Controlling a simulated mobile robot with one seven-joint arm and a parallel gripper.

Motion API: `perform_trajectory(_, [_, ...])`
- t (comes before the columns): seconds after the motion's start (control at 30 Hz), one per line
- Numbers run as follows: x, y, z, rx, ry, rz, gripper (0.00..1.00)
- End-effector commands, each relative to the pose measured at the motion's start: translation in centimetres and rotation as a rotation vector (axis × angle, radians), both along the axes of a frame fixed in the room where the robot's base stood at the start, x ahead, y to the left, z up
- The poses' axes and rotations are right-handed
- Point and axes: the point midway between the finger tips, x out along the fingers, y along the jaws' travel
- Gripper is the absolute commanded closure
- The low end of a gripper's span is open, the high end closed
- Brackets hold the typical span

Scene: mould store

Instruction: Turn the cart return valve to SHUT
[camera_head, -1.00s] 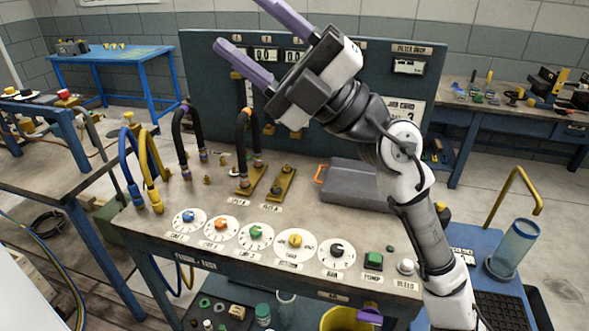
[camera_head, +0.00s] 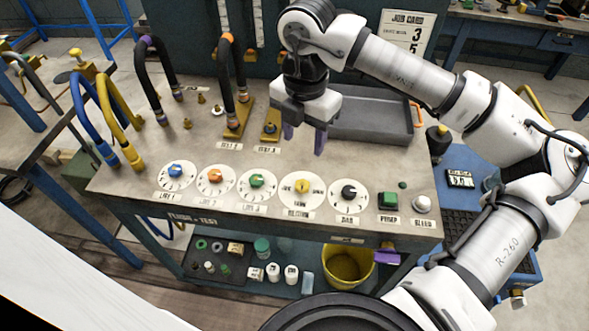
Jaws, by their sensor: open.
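A row of round white dials with coloured knobs lies along the front of the flush-test cart (camera_head: 125,180). The dial with the yellow knob (camera_head: 302,187) is fourth from the left, and its blurred label looks like RETURN. The yellow knob looks about upright, pointing away from me. The words around it are too small to read surely. My gripper (camera_head: 304,139) points down, open and empty. It is above the cart top, behind the yellow knob in the picture and apart from it.
The blue (camera_head: 175,171), orange (camera_head: 215,176) and green (camera_head: 256,181) knobs sit to its left, the black knob (camera_head: 348,192) to its right. A green button (camera_head: 389,201) follows. A grey tray (camera_head: 375,125) lies behind my gripper. Curved hoses (camera_head: 225,70) stand at back left.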

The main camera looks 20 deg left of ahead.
Motion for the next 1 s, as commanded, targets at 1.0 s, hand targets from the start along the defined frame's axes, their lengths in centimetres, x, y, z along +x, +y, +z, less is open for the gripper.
perform_trajectory(1.0, [0.0, 0.0, -13.7, -0.001, 0.000, 0.000, 0.49])
